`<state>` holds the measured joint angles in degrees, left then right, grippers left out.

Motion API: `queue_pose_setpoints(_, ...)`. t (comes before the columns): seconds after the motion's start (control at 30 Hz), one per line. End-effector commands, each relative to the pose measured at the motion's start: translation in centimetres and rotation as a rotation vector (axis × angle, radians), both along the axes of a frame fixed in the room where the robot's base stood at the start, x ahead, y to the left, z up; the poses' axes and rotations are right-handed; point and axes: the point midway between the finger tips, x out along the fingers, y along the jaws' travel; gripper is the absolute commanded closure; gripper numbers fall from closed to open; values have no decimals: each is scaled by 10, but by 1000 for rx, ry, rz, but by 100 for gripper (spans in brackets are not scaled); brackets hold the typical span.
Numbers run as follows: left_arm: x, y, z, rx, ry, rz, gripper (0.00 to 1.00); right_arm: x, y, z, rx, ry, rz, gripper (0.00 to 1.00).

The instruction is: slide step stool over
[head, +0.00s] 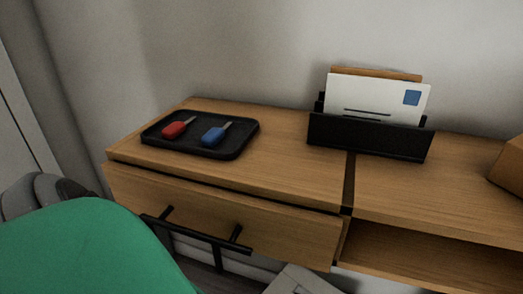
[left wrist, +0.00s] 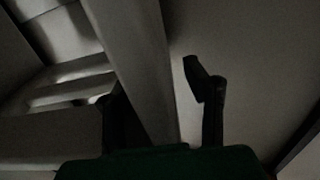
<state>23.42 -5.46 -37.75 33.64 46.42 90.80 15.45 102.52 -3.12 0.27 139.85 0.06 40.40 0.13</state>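I cannot clearly make out a step stool. A pale grey flat piece (head: 298,282) shows at the bottom edge of the head view, below the drawer; it is mostly cut off and I cannot tell what it is. In the dark left wrist view, pale stepped or slatted surfaces (left wrist: 70,95) lie at the left. My left gripper (left wrist: 162,98) shows there with its two dark fingers apart and nothing seen held between them. My right gripper is not in view.
A wooden console (head: 285,135) stands against the wall, its drawer (head: 225,215) pulled slightly out. On it are a black tray (head: 205,153) with a red-handled key and a blue-handled key, and a black letter holder (head: 365,137) with envelopes. My green arm part covers the lower left.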

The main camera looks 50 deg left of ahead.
Motion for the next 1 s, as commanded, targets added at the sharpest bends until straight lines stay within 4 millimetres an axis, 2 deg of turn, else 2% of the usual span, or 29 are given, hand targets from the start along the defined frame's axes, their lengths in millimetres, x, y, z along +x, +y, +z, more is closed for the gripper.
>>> queue_pose_setpoints(0.23,-1,1,0,1,0,1,59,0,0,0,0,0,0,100)
queue_pose_setpoints(0.37,-10,-1,-1,1,2,2,59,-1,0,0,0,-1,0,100)
queue_pose_setpoints(0.8,-94,-17,-2,-1,4,1,59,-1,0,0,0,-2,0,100)
queue_pose_setpoints(1.0,-114,-21,-1,0,1,1,59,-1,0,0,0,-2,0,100)
